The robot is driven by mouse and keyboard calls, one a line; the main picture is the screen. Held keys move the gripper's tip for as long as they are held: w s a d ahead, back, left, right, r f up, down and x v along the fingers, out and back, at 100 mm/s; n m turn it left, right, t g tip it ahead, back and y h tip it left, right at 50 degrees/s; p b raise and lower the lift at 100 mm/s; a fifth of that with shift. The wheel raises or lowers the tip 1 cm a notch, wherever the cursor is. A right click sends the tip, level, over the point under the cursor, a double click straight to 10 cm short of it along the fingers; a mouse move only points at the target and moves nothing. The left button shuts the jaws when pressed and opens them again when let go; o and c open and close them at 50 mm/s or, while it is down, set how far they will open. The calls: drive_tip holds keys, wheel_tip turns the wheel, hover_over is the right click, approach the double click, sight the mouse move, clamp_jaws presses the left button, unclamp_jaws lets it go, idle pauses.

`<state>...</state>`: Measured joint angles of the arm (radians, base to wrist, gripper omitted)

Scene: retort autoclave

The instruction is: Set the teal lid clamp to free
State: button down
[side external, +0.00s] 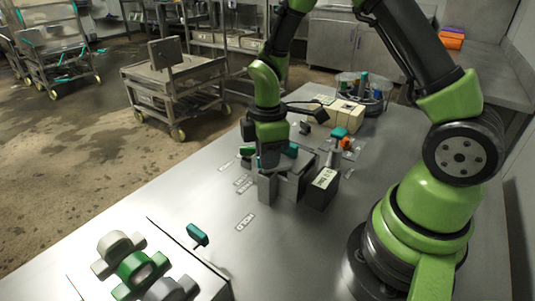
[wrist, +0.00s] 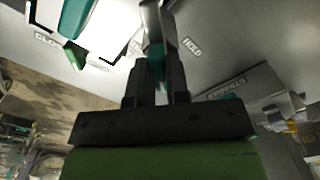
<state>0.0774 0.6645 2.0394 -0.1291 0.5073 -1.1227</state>
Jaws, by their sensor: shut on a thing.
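In the side view my gripper (side external: 270,164) points down at a grey block-like fixture in the middle of the steel bench. In the wrist view its fingers (wrist: 158,85) are closed on a teal piece (wrist: 156,62), which I take to be the lid clamp's handle. A pale metal bar runs up from this piece. Teal also shows beside the gripper in the side view (side external: 291,150). The fingers hide most of the handle, so its exact setting cannot be read. A HOLD label (wrist: 192,46) lies right of the fingers in the wrist view.
A dark box with a white label (side external: 325,178) stands right of the fixture. Another teal handle (side external: 340,133) is behind it, and one more (side external: 197,234) stands on the front box. Grey and green rounded handles (side external: 140,267) are at front left. Bare bench lies between.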

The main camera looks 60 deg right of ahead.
drive_tip(key=m, duration=0.5)
drive_tip(key=shift+m, duration=0.4)
drive_tip(key=m, duration=0.4)
drive_tip(key=shift+m, duration=0.3)
drive_tip(key=c, duration=1.1)
unclamp_jaws()
wheel_tip(320, 180, up, 9)
drive_tip(key=shift+r, duration=0.5)
